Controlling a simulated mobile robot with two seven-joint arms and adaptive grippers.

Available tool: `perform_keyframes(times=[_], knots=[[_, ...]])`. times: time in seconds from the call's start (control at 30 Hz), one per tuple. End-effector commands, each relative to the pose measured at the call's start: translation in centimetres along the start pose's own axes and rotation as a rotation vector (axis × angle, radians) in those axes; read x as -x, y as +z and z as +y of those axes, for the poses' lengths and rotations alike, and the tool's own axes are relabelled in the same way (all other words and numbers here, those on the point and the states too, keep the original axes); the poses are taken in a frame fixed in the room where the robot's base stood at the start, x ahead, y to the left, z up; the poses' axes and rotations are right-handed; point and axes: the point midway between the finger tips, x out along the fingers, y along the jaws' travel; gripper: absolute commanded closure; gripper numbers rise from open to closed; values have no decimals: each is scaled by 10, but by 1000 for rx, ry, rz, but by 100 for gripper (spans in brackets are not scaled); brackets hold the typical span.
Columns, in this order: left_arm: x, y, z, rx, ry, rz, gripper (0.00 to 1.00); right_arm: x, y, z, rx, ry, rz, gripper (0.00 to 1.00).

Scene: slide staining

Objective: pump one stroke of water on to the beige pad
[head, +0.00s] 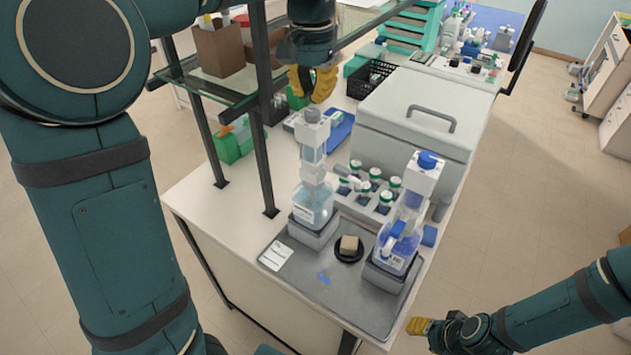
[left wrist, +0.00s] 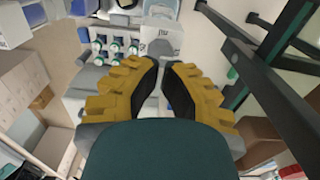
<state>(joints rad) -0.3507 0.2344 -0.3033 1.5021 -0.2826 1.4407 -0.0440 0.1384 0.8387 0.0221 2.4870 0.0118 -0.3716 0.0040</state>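The beige pad (head: 349,243) sits in a small round black dish on the grey tray (head: 325,290). A clear bottle with pale liquid and a grey-topped dispenser head (head: 312,180) stands upright on a grey block to its left. A blue-capped dispenser bottle (head: 405,215) with blue-violet liquid stands to its right. My left gripper (head: 313,97) shows just above the grey top in the head view, with no clear contact. Its yellow fingers in the left wrist view (left wrist: 162,64) have a narrow empty gap. My right gripper (head: 418,326) is off the bench at lower right; its finger gap is hidden.
Green-capped vials (head: 375,185) stand in a rack behind the bottles. A large white lidded box (head: 425,110) is behind them. A dark-framed glass shelf (head: 215,90) stands close on the left. The tray's front has free room.

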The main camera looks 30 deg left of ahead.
Motion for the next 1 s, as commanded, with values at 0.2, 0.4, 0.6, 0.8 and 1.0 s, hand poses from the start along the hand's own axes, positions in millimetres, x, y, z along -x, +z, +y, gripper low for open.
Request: perform_keyframes(times=[0.2, 0.4, 0.6, 0.8, 1.0], knots=[[2, 0, 0, 0, 0, 0, 100, 2, 0, -1, 0, 0, 0, 53], [18, 0, 0, 0, 0, 0, 100, 17, -2, -6, 0, 0, 0, 53], [37, 0, 0, 0, 0, 1, 100, 33, -4, -13, 0, 0, 0, 53], [51, 0, 0, 0, 0, 0, 100, 45, -6, -17, 0, 0, 0, 53], [50, 0, 0, 0, 0, 0, 100, 44, -6, -17, 0, 0, 0, 53]])
